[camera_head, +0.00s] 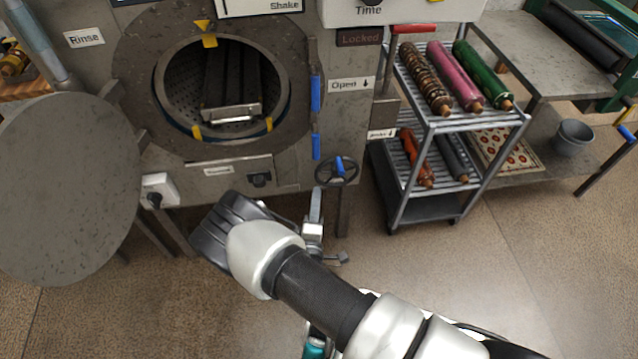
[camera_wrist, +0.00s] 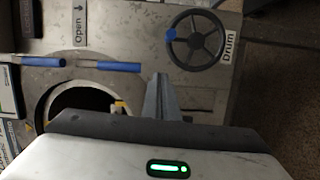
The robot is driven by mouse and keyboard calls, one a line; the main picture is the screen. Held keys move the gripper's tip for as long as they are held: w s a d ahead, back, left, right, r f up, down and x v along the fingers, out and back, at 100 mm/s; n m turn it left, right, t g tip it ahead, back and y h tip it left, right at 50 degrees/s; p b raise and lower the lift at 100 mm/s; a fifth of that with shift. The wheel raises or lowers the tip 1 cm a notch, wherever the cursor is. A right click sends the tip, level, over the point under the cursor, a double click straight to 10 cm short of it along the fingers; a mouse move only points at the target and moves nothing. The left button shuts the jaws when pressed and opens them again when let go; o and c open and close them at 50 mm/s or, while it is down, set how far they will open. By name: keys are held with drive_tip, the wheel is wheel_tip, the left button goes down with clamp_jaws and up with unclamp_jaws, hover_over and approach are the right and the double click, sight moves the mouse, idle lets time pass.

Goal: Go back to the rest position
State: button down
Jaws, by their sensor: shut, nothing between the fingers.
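My gripper (camera_head: 316,190) is in front of the rug scrubber (camera_head: 225,180), below its round opening and just left of the hand wheel (camera_head: 337,171). Its fingers are together with nothing between them. In the wrist view my gripper (camera_wrist: 159,76) points at the machine front, beside the hand wheel (camera_wrist: 197,37) labelled "Drum". My arm reaches in from the lower right and my wrist hides part of the floor. I cannot tell from these views whether the fingertips touch the machine.
The round door (camera_head: 65,190) stands open at left. A dark slatted piece (camera_head: 230,80) lies inside the drum. Blue handles (camera_head: 316,93) line the machine's right side. A rack (camera_head: 408,185) with several rolled rugs stands at right, beside a table (camera_head: 535,50). Floor (camera_head: 520,270) at lower right is clear.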

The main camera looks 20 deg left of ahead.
drive_tip(key=w+d+r+m+g+h, duration=0.1)
drive_tip(key=w+d+r+m+h, duration=0.3)
drive_tip(key=d+r+h, duration=0.4)
drive_tip(key=w+d+r+m+h, duration=0.4)
drive_tip(key=d+r+m+h, duration=0.15)
drive_tip(key=r, duration=0.35)
drive_tip(key=s+d+r+m+g+h, duration=0.25)
drive_tip(key=d+r+g, duration=0.3)
drive_tip(key=d, duration=0.35)
drive_tip(key=s+d+r+m+g+h, duration=0.1)
drive_tip(key=s+d+r+m+g, duration=0.1)
drive_tip(key=d+r+m+g, duration=0.45)
drive_tip(key=s+d+r+m+g+y, duration=0.1)
drive_tip(key=s+d+r+y, duration=0.35)
drive_tip(key=s, duration=0.35)
drive_tip(key=s+d+r+m+g+y, duration=0.1)
drive_tip(key=s+d+r+y, duration=0.4)
drive_tip(key=s, duration=0.3)
drive_tip(key=s+a+r+t+y+p, duration=0.1)
drive_tip(key=r+p, duration=0.6)
drive_tip(key=r, duration=0.3)
drive_tip(key=s+a+r+t+y+p, duration=0.1)
drive_tip(key=s+a+r+t+p, duration=0.1)
drive_tip(key=r+p, duration=0.5)
wheel_tip(320, 180, up, 3)
drive_tip(key=shift+f+t+p, duration=0.15)
drive_tip(key=shift+t+p, duration=0.15)
drive_tip(key=shift+p, duration=0.1)
